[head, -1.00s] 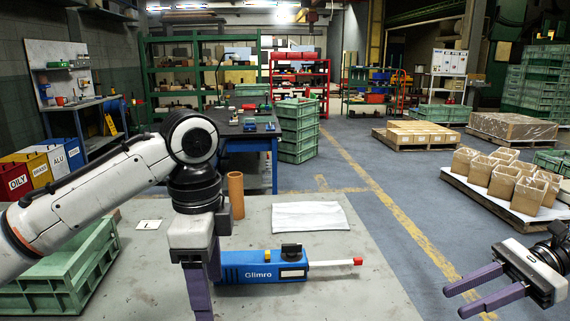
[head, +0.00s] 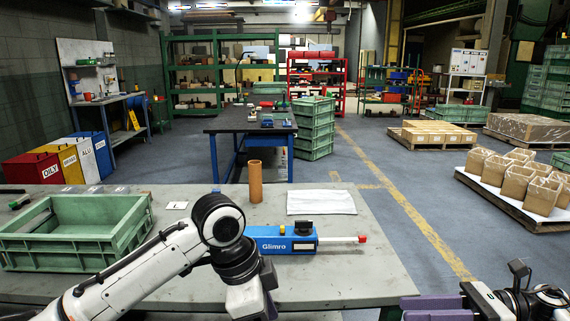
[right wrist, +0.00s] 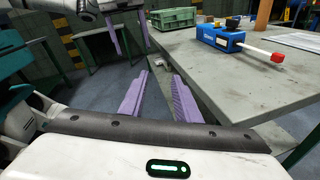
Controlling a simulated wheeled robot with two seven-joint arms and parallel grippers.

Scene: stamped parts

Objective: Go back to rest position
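My right gripper (head: 428,308) is at the bottom right of the head view, beside the table's right edge. Its purple fingers stand apart and empty in the right wrist view (right wrist: 161,82). My left arm reaches in low over the table's near side; its fingers are cut off in the head view. My left gripper (right wrist: 132,48) shows at the top of the right wrist view, its fingers apart with nothing between them. A blue Glimro tool (head: 268,241) with a red-tipped white rod lies on the grey table (head: 345,270), clear of both grippers.
A green crate (head: 72,257) sits on the table's left. A brown cylinder (head: 255,182) stands upright at the back, beside a white sheet (head: 321,202). A small white card (head: 176,205) lies nearby. The table's right part is bare. Beyond are coloured bins and a dark workbench (head: 250,121).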

